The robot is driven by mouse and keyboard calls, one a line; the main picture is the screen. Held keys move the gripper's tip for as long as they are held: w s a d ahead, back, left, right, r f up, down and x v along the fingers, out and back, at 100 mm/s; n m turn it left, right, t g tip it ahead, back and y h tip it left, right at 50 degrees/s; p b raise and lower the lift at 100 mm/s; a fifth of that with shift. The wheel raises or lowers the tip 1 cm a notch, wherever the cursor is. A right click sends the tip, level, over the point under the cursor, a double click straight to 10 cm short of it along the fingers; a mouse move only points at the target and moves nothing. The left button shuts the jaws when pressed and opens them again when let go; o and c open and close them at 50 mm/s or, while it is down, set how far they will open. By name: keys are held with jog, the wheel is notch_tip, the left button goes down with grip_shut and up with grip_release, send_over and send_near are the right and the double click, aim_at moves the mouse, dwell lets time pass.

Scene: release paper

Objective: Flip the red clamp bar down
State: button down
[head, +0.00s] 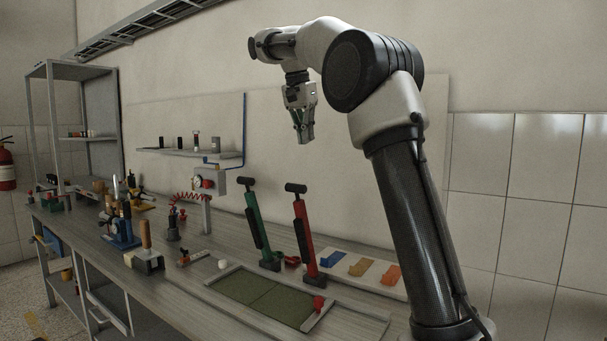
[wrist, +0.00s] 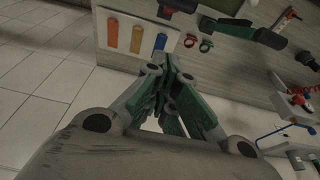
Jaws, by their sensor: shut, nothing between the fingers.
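Two red parts could be the red clamp bar, and I cannot tell which is meant. One is a red bar (head: 304,235) with a black top handle, standing nearly upright on the bench. The other is a small red knob (head: 318,303) on a pale crossbar at the right part of a flat frame (head: 235,268) with a green mat. My gripper (head: 304,138) hangs high above the bench, well apart from both, shut and empty. In the wrist view, its green fingers (wrist: 165,75) are together.
A similar green bar (head: 253,222) stands left of the red one. A white board (head: 338,262) with blue, tan and orange pieces lies to the right. Tools and a gauge stand crowd the bench's left part. A shelf (head: 180,152) is on the wall behind. The air around my gripper is clear.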

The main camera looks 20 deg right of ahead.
jog(key=shift+s+a+f, duration=0.1)
jog(key=shift+a+f, duration=0.05)
jog(key=shift+f, duration=1.65)
jog(key=shift+s+a+f, duration=0.15)
jog(key=shift+f, duration=1.7)
jog(key=shift+s+a+f, duration=0.1)
jog(key=shift+a+f, duration=0.05)
jog(key=shift+f, duration=1.65)
jog(key=shift+a, duration=0.1)
